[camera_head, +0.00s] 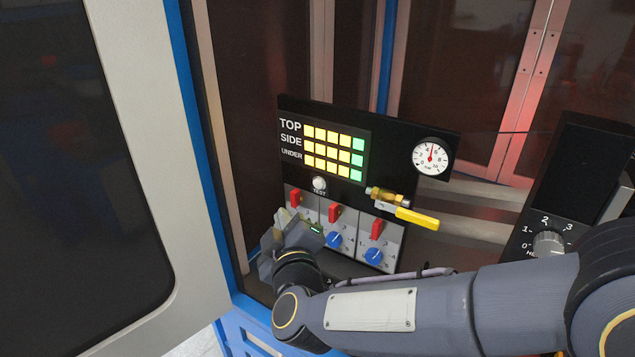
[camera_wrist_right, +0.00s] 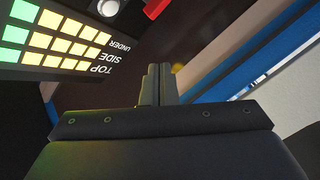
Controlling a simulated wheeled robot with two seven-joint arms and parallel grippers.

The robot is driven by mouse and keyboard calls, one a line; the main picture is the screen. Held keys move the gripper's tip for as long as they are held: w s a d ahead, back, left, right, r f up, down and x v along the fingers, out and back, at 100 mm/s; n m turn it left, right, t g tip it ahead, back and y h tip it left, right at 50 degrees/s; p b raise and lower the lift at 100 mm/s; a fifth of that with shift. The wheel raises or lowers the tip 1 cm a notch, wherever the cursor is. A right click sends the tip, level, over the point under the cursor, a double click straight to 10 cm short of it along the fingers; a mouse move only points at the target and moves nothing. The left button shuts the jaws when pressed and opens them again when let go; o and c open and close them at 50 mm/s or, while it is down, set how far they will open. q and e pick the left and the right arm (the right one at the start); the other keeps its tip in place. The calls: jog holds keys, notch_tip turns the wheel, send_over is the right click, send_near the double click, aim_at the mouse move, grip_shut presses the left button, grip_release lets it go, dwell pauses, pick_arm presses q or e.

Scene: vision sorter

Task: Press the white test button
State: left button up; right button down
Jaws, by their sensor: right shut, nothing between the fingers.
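The white test button (camera_head: 319,183) is a small round knob above the word TEST, below the rows of lit squares on the black panel. In the right wrist view a round whitish knob (camera_wrist_right: 108,7), cut by the top edge, appears to be the same button. My right gripper (camera_head: 283,216) is shut and empty, below and left of the button in the head view and apart from it. Its closed fingers (camera_wrist_right: 158,84) show in the right wrist view, pointing toward the dark space left of the panel. My left gripper is not in view.
The panel (camera_head: 391,136) holds a gauge (camera_head: 430,157), a yellow valve lever (camera_head: 417,218), red switches (camera_head: 334,212) and blue dials (camera_head: 374,256). A second black box with a dial (camera_head: 548,243) stands at right. A grey and blue cabinet frame (camera_head: 140,130) borders the left.

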aim_at(318, 184)
jog(key=shift+w+d+b, duration=0.55)
jog(key=shift+w+d, duration=0.3)
jog(key=shift+w, duration=0.35)
jog(key=shift+w+d+b, duration=0.55)
jog(key=shift+w+d, duration=0.35)
jog(key=shift+w, duration=0.3)
jog(key=shift+w+d+b, duration=0.55)
jog(key=shift+w+d, duration=0.3)
jog(key=shift+w, duration=0.35)
jog(key=shift+w, duration=0.1)
jog(key=shift+w+d, duration=0.25)
jog(key=shift+w+d, duration=0.25)
jog(key=shift+w, duration=0.1)
jog(key=shift+s, duration=0.1)
dwell(0.4)
jog(key=shift+s+a+p, duration=0.5)
jog(key=shift+s+p, duration=0.1)
jog(key=shift+p, duration=0.1)
